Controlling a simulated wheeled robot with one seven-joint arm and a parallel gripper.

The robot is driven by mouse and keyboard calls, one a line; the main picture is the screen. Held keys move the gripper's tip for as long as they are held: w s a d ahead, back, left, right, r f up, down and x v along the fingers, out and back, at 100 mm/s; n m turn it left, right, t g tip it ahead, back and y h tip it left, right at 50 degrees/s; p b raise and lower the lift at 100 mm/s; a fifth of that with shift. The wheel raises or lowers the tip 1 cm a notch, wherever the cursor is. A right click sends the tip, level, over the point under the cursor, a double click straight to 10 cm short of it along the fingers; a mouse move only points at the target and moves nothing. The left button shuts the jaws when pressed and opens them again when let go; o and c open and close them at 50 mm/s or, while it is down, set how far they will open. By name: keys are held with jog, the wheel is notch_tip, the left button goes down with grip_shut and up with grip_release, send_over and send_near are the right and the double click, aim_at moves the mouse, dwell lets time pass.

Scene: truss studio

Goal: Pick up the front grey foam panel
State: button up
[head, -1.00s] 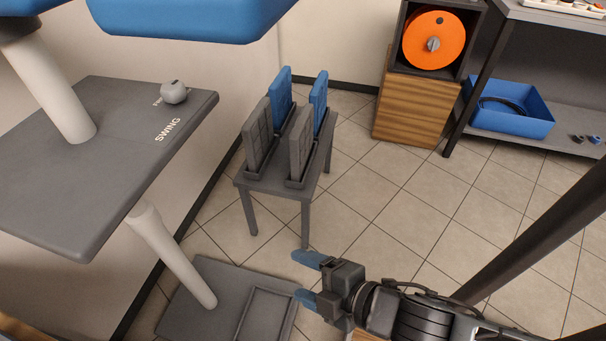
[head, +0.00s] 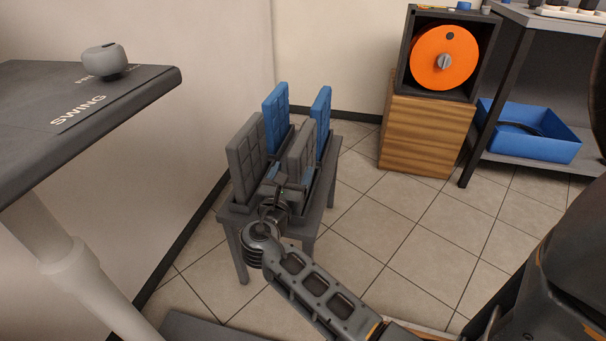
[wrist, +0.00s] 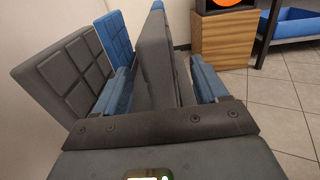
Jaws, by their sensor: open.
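Two grey foam panels stand upright in slotted holders on a small grey table (head: 238,212). The right grey panel (head: 301,150) is the one at my gripper (head: 287,184). In the wrist view this grey panel (wrist: 153,62) rises between my two blue fingers, one on each side. My gripper is open, with a gap visible on the right side of the panel; contact on the left cannot be told. The left grey panel (head: 247,148) stands apart, left of my gripper. My gripper hides the lower part of the right panel in the head view.
Two blue panels (head: 275,118) (head: 321,112) stand behind the grey ones. A grey desk board (head: 70,105) with a knob juts in at the left. A wooden cabinet (head: 425,137) and a blue bin (head: 530,145) stand back right. Tiled floor right of the table is clear.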

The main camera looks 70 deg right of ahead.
jog(key=d, duration=0.2)
jog(key=d+b, duration=0.1)
jog(key=d, duration=0.1)
jog(key=d+b, duration=0.1)
jog(key=d, duration=0.1)
jog(key=shift+w+d+r, duration=0.25)
jog(key=shift+w+d, duration=0.05)
jog(key=shift+w, duration=0.05)
grip_shut()
dwell(0.4)
